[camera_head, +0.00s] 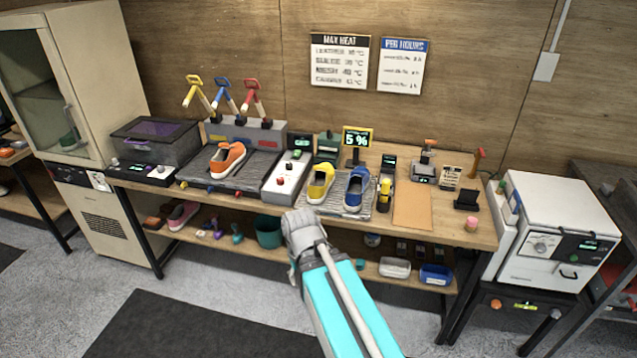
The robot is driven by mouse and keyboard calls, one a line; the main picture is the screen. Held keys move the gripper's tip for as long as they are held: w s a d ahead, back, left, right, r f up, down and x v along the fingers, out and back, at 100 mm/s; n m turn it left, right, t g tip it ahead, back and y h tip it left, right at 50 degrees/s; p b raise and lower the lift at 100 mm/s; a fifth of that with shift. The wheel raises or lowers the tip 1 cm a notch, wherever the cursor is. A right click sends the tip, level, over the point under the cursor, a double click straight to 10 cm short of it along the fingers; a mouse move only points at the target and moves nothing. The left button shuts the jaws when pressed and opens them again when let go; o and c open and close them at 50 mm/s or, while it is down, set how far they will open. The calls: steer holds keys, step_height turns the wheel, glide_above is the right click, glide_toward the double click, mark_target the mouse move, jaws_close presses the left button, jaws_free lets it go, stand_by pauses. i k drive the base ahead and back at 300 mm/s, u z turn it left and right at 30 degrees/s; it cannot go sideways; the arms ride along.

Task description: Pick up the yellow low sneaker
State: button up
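The yellow low sneaker (321,184) sits upright on a grey ribbed mat (338,207) near the middle of the bench. A blue sneaker (357,190) stands just to its right on the same mat. My gripper (299,221) is at the end of my arm, in front of the bench's front edge, below and a little left of the yellow sneaker in the picture. It appears apart from the sneaker. I see it from behind, so its fingers are hidden and I cannot tell if it is open or shut.
An orange sneaker (228,157) sits on a dark tray at left. A white control box (287,178) stands left of the yellow sneaker, a 5 % display (357,138) behind. A brown board (412,207) lies right. A lower shelf holds bins and shoes.

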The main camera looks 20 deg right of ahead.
mark_target(321, 176)
steer(key=z, duration=0.1)
steer(key=i, duration=1)
steer(key=u, duration=0.1)
